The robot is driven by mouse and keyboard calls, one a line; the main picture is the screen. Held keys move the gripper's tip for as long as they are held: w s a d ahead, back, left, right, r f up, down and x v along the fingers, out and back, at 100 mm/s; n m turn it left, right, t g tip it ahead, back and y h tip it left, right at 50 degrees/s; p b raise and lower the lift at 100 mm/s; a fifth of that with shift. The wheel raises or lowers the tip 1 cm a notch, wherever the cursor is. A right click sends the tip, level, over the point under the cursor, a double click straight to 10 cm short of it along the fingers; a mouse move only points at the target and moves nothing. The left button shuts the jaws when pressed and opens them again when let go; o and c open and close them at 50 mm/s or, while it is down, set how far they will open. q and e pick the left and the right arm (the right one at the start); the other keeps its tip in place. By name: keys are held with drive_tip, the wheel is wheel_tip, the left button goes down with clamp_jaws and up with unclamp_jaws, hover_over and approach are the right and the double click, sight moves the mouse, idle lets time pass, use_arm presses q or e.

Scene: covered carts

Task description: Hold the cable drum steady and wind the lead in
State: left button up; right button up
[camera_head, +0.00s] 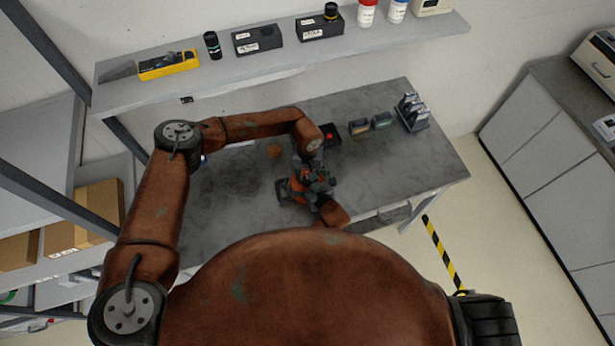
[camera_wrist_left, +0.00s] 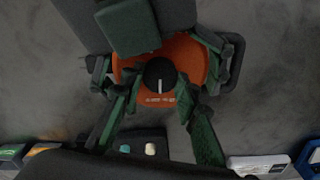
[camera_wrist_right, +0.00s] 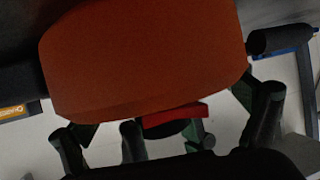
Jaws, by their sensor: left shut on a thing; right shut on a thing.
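The orange cable drum (camera_head: 297,186) with a dark frame stands on the grey bench near its front edge. In the left wrist view the drum (camera_wrist_left: 190,58) shows its orange face and a black hub with a white mark. My left gripper (camera_head: 306,171) is shut on the drum, its green-padded fingers on either side. My right gripper (camera_head: 322,190) reaches in from the front, close against the drum. In the right wrist view a large orange surface fills the middle, and a red part (camera_wrist_right: 175,118) shows between the fingers, probably the drum's handle. The lead cannot be made out.
A black box with a red button (camera_head: 329,134), small coloured blocks (camera_head: 370,124) and a dark rack (camera_head: 413,112) stand at the bench's back. A shelf (camera_head: 270,62) with bottles and boxes runs above. The bench's left part is mostly clear.

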sight(307, 179)
use_arm(q)
drive_tip(key=shift+w+a, duration=0.1)
use_arm(e)
drive_tip(key=shift+s+d+f, duration=0.1)
drive_tip(key=shift+d+f, duration=0.05)
drive_tip(key=shift+f, duration=0.15)
use_arm(q)
drive_tip(key=o, duration=1.2)
drive_tip(key=shift+c, duration=0.2)
wheel_tip(307, 179, up, 12)
use_arm(e)
drive_tip(key=o, duration=1.3)
drive_tip(key=shift+o, duration=0.5)
drive_tip(key=shift+r, duration=0.15)
